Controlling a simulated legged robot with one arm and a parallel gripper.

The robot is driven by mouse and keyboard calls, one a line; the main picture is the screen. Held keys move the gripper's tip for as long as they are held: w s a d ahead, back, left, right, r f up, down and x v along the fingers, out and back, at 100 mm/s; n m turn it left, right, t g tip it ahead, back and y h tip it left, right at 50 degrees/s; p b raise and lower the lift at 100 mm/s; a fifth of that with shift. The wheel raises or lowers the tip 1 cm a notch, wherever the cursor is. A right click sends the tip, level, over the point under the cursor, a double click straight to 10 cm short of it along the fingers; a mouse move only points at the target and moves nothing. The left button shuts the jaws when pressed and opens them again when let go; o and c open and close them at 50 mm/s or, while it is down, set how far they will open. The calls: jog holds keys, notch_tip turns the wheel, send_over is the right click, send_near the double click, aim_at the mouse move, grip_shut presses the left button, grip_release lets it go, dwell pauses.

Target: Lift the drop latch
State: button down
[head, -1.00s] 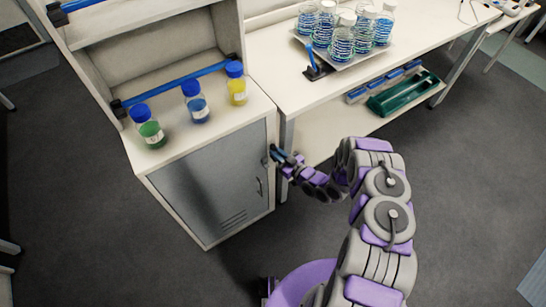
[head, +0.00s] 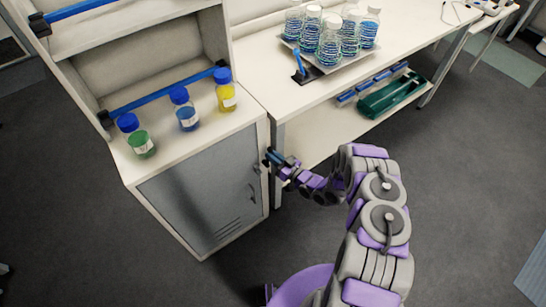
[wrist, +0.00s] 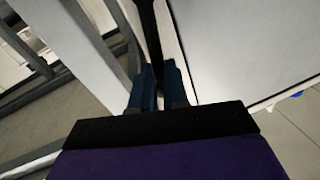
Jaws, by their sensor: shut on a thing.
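The drop latch (wrist: 150,40) shows in the wrist view as a dark narrow bar running down between my fingers. In the head view it is small, at the right edge of the grey cabinet door (head: 205,190), and mostly hidden by my gripper. My gripper (head: 269,157) is at that edge, at the upper part of the door. In the wrist view its two blue fingers (wrist: 160,80) are close together on the dark bar. The door looks closed, with a separate dark handle (head: 252,193) below the latch.
The white bench (head: 300,85) at right bears a tray of several flasks. A green carrier (head: 388,97) sits on its lower shelf. The floor in front is clear.

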jog(key=c, duration=1.1)
grip_release()
jog(key=shift+d, duration=0.15)
jog(key=p+v, duration=0.2)
jog(key=v, duration=1.5)
jog(key=shift+s+d+f, duration=0.1)
jog(key=shift+s+f, duration=0.05)
jog(key=shift+s, duration=0.05)
jog(key=shift+w, duration=0.1)
